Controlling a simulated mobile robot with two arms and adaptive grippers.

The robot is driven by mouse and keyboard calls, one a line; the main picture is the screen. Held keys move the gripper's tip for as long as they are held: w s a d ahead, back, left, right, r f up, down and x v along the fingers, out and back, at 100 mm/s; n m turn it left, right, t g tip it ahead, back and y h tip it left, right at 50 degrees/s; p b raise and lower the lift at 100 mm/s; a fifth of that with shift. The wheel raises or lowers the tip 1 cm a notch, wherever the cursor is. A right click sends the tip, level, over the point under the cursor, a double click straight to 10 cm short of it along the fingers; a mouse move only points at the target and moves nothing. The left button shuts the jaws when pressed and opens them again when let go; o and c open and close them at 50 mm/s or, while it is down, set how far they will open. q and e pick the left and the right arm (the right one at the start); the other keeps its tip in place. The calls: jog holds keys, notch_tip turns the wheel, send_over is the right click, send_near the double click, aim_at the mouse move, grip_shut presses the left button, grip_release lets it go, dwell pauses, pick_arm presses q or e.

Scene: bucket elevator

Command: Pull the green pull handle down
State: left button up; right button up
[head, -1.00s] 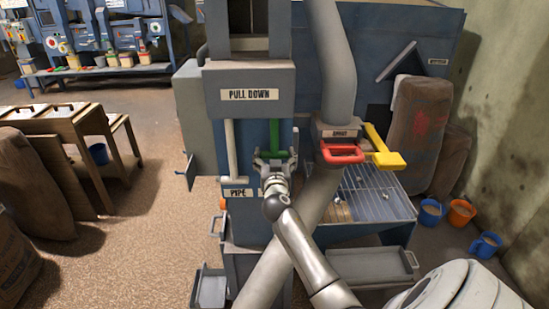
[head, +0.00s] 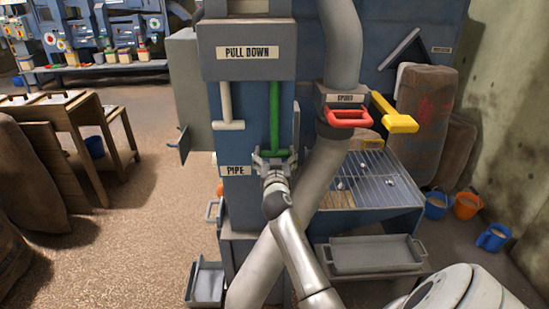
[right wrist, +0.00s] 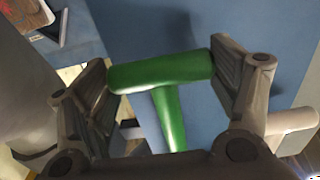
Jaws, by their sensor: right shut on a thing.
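The green pull handle (head: 275,118) is a T-shaped bar on a long green rod. It hangs down the blue front panel below the PULL DOWN plate (head: 249,52). My right gripper (head: 274,156) is at its lower end. In the right wrist view the handle's green crossbar (right wrist: 160,71) lies between the two fingers of my right gripper (right wrist: 162,80), with its ends at the finger pads. The gripper is shut on the crossbar. My left gripper is not in view.
A pale T-handle (head: 227,108) hangs left of the green one, higher up. A red handle (head: 348,118) and a yellow handle (head: 395,113) are to the right, beside a grey pipe (head: 341,40). A grated tray (head: 385,180) is lower right.

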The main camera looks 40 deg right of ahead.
jog(key=shift+f, duration=0.4)
jog(key=o, duration=1.4)
jog(key=shift+r, duration=0.1)
jog(key=shift+r, duration=0.1)
jog(key=v, duration=1.2)
jog(key=shift+a, duration=0.1)
